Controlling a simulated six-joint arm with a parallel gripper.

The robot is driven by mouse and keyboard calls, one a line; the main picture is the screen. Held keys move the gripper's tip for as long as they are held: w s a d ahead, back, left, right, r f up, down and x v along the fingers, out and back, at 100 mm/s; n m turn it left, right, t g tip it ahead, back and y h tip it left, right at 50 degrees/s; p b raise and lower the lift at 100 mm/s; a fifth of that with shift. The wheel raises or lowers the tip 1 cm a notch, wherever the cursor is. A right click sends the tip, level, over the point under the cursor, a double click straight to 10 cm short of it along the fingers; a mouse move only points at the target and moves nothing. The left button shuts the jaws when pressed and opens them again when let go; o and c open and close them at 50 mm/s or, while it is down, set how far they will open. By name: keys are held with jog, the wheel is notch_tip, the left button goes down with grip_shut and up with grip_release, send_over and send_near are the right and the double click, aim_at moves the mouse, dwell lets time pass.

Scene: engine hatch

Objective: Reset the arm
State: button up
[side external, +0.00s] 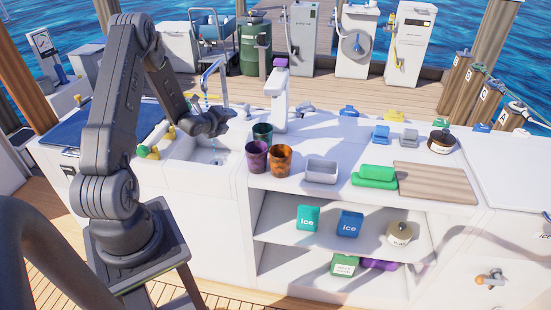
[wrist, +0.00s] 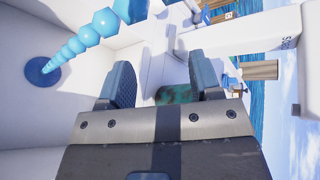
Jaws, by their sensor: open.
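My arm stands at the left in the side view. My gripper (side external: 222,122) is raised over the sink (side external: 205,150), just left of the cups. In the wrist view my gripper (wrist: 165,85) has its two fingers spread apart. Nothing is held between them. A dark green cup (wrist: 175,94) shows beyond the gap between the fingers, partly hidden by the gripper body. In the side view the green cup (side external: 262,132) stands behind a purple cup (side external: 257,158) and an orange-brown cup (side external: 280,160).
A faucet (side external: 213,70) runs a stream of blue beads (wrist: 85,38) into the sink close by my gripper. A white dispenser column (side external: 281,100) rises behind the cups. A grey tray (side external: 321,171), green blocks (side external: 375,175) and a wooden board (side external: 435,182) lie farther right on the counter.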

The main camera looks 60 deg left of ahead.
jog(key=d+r+n+g+h, duration=0.3)
jog(key=d+r+n, duration=0.7)
jog(key=d+r, duration=1)
jog(key=s+d+r+n+g+h, duration=0.3)
jog(key=s+d+n, duration=0.4)
jog(key=s+d, duration=1.1)
jog(key=shift+d+r+n, duration=0.3)
jog(key=shift+d+r, duration=0.35)
jog(key=shift+d, duration=0.15)
